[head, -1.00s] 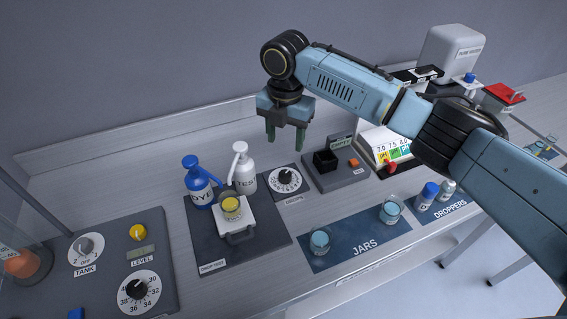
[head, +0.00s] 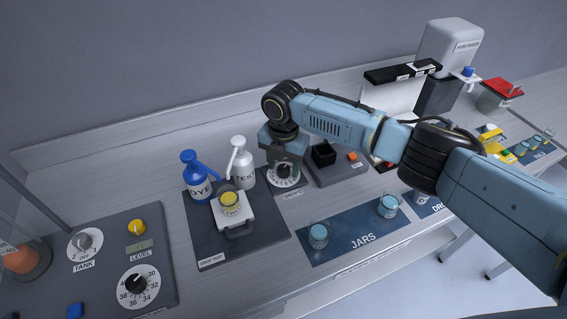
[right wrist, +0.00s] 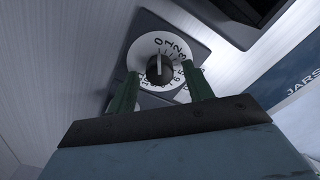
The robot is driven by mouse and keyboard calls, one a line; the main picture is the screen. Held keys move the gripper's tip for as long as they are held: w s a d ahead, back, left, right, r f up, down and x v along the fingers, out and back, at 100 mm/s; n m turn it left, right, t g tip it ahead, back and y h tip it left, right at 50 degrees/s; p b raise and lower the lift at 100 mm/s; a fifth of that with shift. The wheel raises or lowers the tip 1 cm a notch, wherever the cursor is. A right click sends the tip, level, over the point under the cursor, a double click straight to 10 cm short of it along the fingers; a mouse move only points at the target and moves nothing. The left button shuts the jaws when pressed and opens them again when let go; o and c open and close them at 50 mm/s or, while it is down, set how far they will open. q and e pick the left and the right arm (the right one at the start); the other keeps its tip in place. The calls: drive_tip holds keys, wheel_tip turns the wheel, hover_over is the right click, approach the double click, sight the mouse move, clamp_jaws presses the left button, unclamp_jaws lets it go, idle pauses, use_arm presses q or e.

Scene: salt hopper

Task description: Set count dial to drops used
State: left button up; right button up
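The count dial (head: 284,174) is a white numbered disc with a black knob, on a dark plate behind the jars mat. In the right wrist view the dial (right wrist: 160,66) shows its knob's white line pointing up towards 0. My right gripper (head: 285,166) is above the dial, pointing down. In the right wrist view the right gripper (right wrist: 163,88) is open, one finger on each side of the knob, with gaps between. A jar of yellow liquid (head: 229,200) stands on the drop test pad. My left gripper is not in view.
Blue (head: 196,178) and white (head: 240,162) pump bottles stand left of the dial. A black cup (head: 323,155) is close on its right. Two jars of blue liquid (head: 318,236) stand on the jars mat (head: 350,244). The tank panel (head: 112,258) is at left. My right arm hides part of the droppers area.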

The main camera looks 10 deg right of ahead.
drive_tip(key=c, duration=0.9)
drive_tip(key=shift+r+m+p, duration=0.15)
drive_tip(key=shift+m+p, duration=1)
drive_tip(key=shift+m, duration=0.05)
drive_tip(key=m+p, duration=0.1)
drive_tip(key=m, duration=0.1)
drive_tip(key=shift+m+p, duration=0.4)
drive_tip(key=m+p, duration=0.2)
drive_tip(key=m, duration=0.2)
drive_tip(key=shift+w+m+p, duration=0.1)
drive_tip(key=shift+m+p, duration=0.85)
drive_tip(key=shift+m, duration=0.95)
